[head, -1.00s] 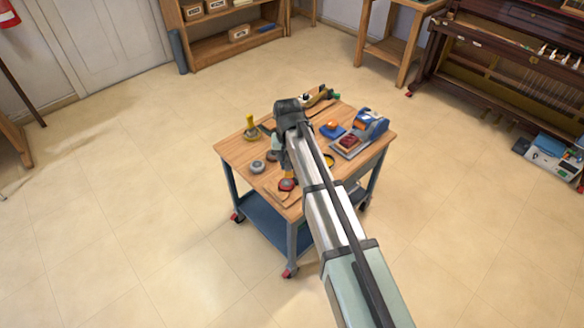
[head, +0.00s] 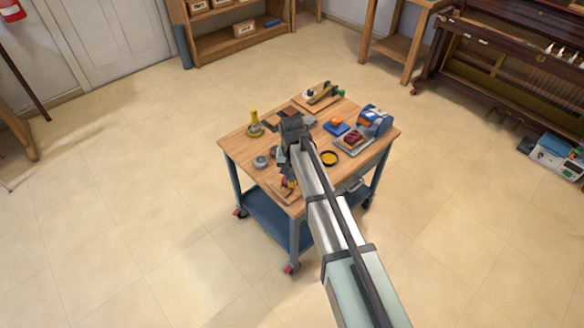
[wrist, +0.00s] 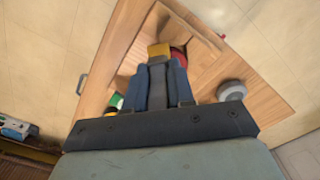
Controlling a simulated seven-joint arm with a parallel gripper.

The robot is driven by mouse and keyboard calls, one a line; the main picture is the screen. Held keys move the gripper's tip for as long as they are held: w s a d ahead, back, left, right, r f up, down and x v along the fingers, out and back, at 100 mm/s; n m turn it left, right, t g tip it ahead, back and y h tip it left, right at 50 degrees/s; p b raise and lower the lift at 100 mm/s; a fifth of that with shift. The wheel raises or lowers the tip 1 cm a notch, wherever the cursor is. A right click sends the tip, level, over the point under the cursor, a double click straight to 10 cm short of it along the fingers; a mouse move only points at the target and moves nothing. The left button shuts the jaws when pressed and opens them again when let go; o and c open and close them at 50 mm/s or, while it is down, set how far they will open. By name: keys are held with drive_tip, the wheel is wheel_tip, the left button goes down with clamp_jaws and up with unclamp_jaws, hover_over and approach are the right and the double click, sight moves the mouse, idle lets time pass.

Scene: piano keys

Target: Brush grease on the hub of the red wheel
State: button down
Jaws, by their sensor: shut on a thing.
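The red wheel (wrist: 180,60) lies on a wooden board near the table's front corner. In the wrist view it shows partly behind a yellow block-like piece, seemingly the brush (wrist: 158,50). My gripper (wrist: 158,80) is shut on this yellow piece, right over or beside the wheel. In the head view my gripper (head: 288,178) is at the front corner, and my arm covers most of the wheel. The hub and the bristles are hidden, so I cannot tell whether they touch. A round black-rimmed dish with yellow content (head: 329,158), possibly the grease, stands right of my arm.
Grey round parts (head: 261,162) stand left of my gripper, one also in the wrist view (wrist: 232,90). A yellow upright item (head: 254,124), a blue machine (head: 374,121) and an orange-topped blue item (head: 337,126) stand farther back. The table's front edge is close.

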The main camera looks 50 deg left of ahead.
drive_tip(key=a, duration=0.1)
drive_tip(key=w+a, duration=0.1)
drive_tip(key=a, duration=0.1)
drive_tip(key=w+a, duration=0.1)
drive_tip(key=a, duration=0.1)
drive_tip(key=shift+w+a+f, duration=0.1)
drive_tip(key=shift+f, duration=0.2)
drive_tip(key=shift+s+d, duration=0.4)
drive_tip(key=shift+d, duration=0.5)
drive_tip(key=shift+s+d, duration=0.4)
drive_tip(key=shift+d, duration=0.5)
drive_tip(key=shift+s+d, duration=0.4)
drive_tip(key=shift+d, duration=0.5)
drive_tip(key=shift+a+r, duration=0.1)
drive_tip(key=shift+r, duration=0.2)
drive_tip(key=shift+w+r, duration=0.1)
drive_tip(key=shift+r, duration=3.65)
drive_tip(key=shift+w, duration=0.1)
